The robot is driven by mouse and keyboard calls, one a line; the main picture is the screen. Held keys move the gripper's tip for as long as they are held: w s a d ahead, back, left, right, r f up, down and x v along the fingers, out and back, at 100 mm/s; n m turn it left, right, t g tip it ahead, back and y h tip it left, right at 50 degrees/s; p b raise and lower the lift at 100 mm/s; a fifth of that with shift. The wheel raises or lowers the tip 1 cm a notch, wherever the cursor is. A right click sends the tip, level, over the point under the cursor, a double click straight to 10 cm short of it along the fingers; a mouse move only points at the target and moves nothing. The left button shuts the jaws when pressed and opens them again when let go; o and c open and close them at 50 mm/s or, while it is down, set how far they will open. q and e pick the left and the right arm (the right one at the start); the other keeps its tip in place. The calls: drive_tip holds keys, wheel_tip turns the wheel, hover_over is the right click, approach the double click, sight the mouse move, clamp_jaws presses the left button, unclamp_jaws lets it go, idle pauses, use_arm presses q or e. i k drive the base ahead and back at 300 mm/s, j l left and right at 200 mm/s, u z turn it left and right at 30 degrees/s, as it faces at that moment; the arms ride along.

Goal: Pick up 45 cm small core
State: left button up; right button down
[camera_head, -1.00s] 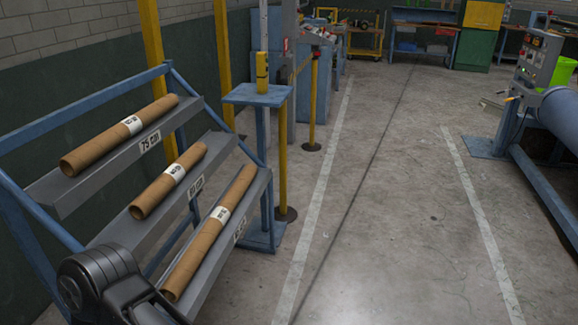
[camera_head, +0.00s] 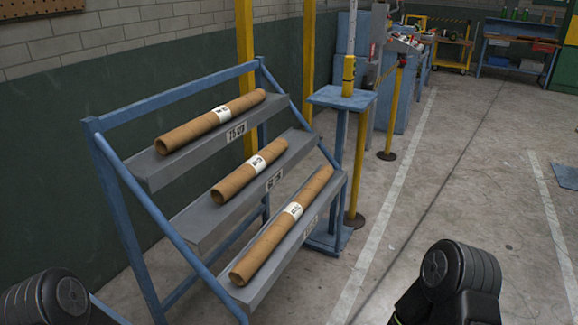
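Three brown cardboard cores lie on a blue-framed rack, one per sloping grey shelf. The shortest core (camera_head: 231,184) lies on the middle shelf (camera_head: 193,226). Its white band and that shelf's label are too small to read surely. A longer core (camera_head: 190,130) lies on the top shelf (camera_head: 152,173), labelled 75 cm. Another long core (camera_head: 262,251) lies on the bottom shelf (camera_head: 262,288), whose label I cannot read. Black joints of my two arms show at the lower left and lower right, apart from the cores. Neither gripper's fingers show.
The rack's blue frame (camera_head: 172,230) stands in front of a green and brick wall. A small blue stand (camera_head: 342,98) and yellow posts (camera_head: 393,105) stand beside its right end. Open concrete floor (camera_head: 450,190) lies to the right, with blue workbenches far behind.

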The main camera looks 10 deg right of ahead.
sight(222, 193)
drive_tip(key=i+l, duration=2)
